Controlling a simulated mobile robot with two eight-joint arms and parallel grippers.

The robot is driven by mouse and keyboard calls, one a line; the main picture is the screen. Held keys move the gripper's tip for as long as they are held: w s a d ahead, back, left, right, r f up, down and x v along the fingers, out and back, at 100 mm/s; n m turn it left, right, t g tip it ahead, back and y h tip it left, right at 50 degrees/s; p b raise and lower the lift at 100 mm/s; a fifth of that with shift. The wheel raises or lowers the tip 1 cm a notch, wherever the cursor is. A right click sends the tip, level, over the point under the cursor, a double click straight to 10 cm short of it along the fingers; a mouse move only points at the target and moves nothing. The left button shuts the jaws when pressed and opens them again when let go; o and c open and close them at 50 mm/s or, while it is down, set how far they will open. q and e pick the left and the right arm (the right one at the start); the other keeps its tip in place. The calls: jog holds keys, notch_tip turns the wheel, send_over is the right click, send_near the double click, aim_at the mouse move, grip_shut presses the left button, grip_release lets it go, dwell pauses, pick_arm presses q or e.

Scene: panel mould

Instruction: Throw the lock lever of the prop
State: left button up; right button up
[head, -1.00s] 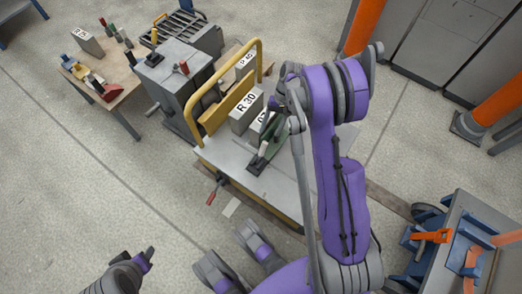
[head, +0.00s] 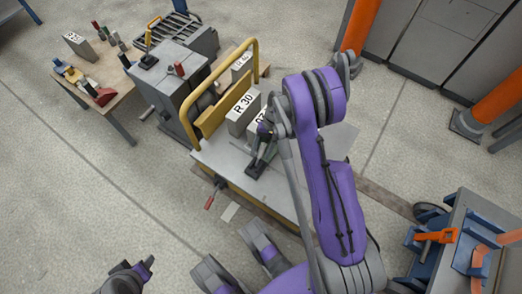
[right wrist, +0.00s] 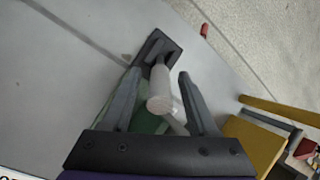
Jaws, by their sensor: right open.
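A pale grey, round-ended lever (right wrist: 162,90) rises from a black foot plate (right wrist: 152,48) in the right wrist view. A green part (right wrist: 150,122) shows beside and below it, partly hidden by my gripper. I take these as the prop and its lever. The foot also shows on the grey table top in the head view (head: 254,169). My right gripper (right wrist: 160,75) is open, with one finger on each side of the lever; contact is not clear. In the head view my right gripper (head: 263,152) covers most of the prop. My left gripper (head: 146,266) is low at the left, its jaws unclear.
A yellow rail (head: 222,75) and grey blocks marked R 30 (head: 242,112) stand behind the prop. A red-handled crank (head: 211,198) sticks out at the table's front edge. A wooden bench (head: 105,70) is far left, a blue cart (head: 470,240) at right.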

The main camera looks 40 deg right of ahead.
grip_shut()
dwell(1.3)
